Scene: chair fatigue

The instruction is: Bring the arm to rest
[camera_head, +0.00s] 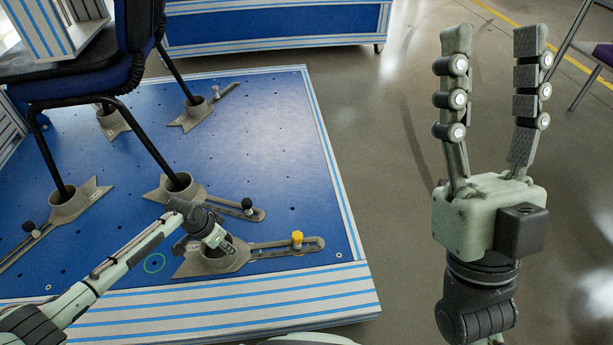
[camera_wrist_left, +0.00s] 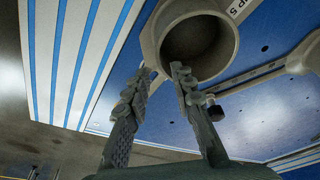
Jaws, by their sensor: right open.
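My left gripper (camera_head: 218,240) hangs over the front clamp cup (camera_head: 205,267), which has a slotted arm and a yellow knob (camera_head: 297,239). In the left wrist view, my left gripper's fingers (camera_wrist_left: 158,75) are apart, with nothing between them. They are close to the rim of an empty round cup (camera_wrist_left: 233,45); I cannot tell whether they touch it. My right gripper (camera_head: 493,42) is raised at the right over the floor, fingers upright, apart and empty.
A blue chair (camera_head: 85,80) stands with its legs in several grey cups on the blue platform (camera_head: 270,150). A black knob (camera_head: 247,204) sits on a neighbouring clamp. Another blue platform (camera_head: 270,25) stands behind. The floor (camera_head: 395,180) between the platform and my right arm is clear.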

